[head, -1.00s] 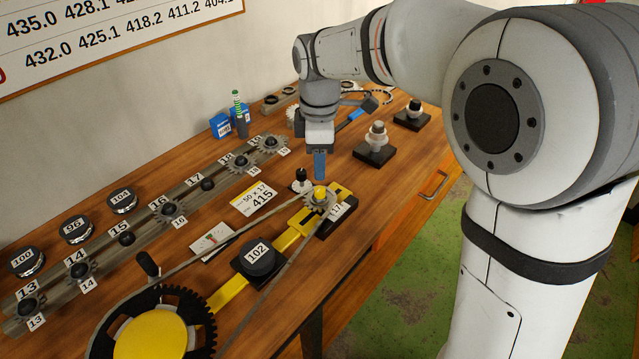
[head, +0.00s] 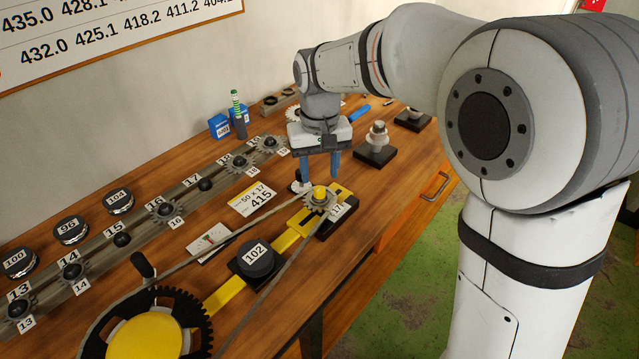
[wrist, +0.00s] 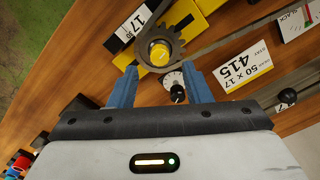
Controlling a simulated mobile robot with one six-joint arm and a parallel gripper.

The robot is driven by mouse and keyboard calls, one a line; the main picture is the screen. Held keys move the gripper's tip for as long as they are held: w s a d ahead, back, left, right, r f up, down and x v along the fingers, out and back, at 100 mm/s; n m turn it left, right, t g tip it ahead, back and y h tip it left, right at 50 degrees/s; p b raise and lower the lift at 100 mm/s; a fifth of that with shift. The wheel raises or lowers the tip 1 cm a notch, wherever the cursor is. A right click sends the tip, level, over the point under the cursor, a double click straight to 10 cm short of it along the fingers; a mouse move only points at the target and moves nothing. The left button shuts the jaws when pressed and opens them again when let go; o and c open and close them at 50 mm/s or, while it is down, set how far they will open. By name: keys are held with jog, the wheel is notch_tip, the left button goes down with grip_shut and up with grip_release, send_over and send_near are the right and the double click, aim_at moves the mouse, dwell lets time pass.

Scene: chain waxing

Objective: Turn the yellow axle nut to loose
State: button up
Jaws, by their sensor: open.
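The yellow axle nut (head: 320,192) sits on top of the 17-tooth sprocket (head: 315,202) at the far end of the yellow bar, and the chain runs around the sprocket. In the wrist view the nut (wrist: 160,54) lies just beyond my fingertips, near the middle between them. My gripper (head: 320,183) points down above and just behind the nut, with its blue fingers apart. In the wrist view my gripper (wrist: 163,72) is open and empty. A small dial with a black knob (wrist: 176,92) stands beside the sprocket and shows between the fingers; its pointer setting is too small to read.
A 415 card (head: 253,199) and a slack gauge card (head: 209,242) lie left of the chain. A black 102 weight (head: 259,259) sits between the chain runs. A rail of sprockets (head: 122,238) runs behind. A black stand (head: 374,150) is to the right.

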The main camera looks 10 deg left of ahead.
aim_at(320, 189)
jog(key=shift+f, duration=2.25)
jog(key=shift+c, duration=0.2)
